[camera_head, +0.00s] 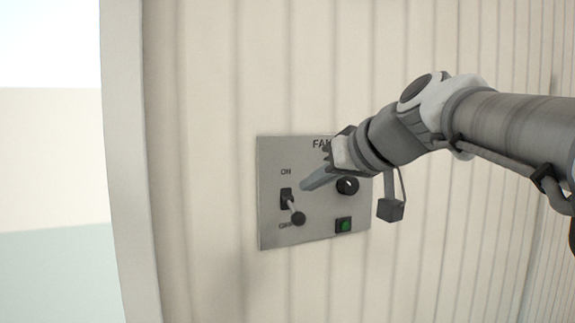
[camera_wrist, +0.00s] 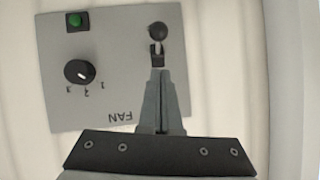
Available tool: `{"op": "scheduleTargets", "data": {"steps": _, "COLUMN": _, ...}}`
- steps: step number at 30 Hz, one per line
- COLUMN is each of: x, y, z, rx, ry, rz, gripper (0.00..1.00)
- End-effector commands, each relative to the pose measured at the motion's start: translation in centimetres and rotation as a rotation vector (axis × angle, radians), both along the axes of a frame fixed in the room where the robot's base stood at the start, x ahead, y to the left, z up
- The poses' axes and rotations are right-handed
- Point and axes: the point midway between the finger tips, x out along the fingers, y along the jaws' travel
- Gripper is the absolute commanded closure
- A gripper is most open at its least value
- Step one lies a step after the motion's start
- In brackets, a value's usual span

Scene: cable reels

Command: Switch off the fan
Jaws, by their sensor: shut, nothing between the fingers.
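A grey FAN panel (camera_head: 270,238) is fixed to a ribbed wall, and it also shows upside down in the wrist view (camera_wrist: 110,45). Its lever switch (camera_head: 288,200) sits below the word ON. The lever's dark ball knob (camera_head: 298,218) points outward and down, away from ON; the wrist view shows the knob (camera_wrist: 158,31) too. My gripper (camera_head: 306,186) is shut and empty, its tips just above and right of the switch. In the wrist view the closed fingertips (camera_wrist: 161,72) line up with the switch slot. I cannot tell whether they touch it.
A rotary dial (camera_head: 347,187) numbered 1 to 3 is right of the switch, partly beside my gripper. A green button or lamp (camera_head: 343,225) is below it. The wall (camera_head: 205,180) around the panel is clear; its edge post (camera_head: 128,160) stands at left.

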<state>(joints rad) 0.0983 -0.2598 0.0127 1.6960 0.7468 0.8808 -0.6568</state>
Motion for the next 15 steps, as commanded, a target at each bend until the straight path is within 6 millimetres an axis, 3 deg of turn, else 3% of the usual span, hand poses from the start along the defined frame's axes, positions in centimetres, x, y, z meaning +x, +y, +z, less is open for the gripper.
{"op": "scheduleTargets", "data": {"steps": 15, "x": -8.6, "y": -5.2, "z": 5.7, "rx": 0.001, "ry": -0.004, "rz": 0.0, "gripper": 1.0}}
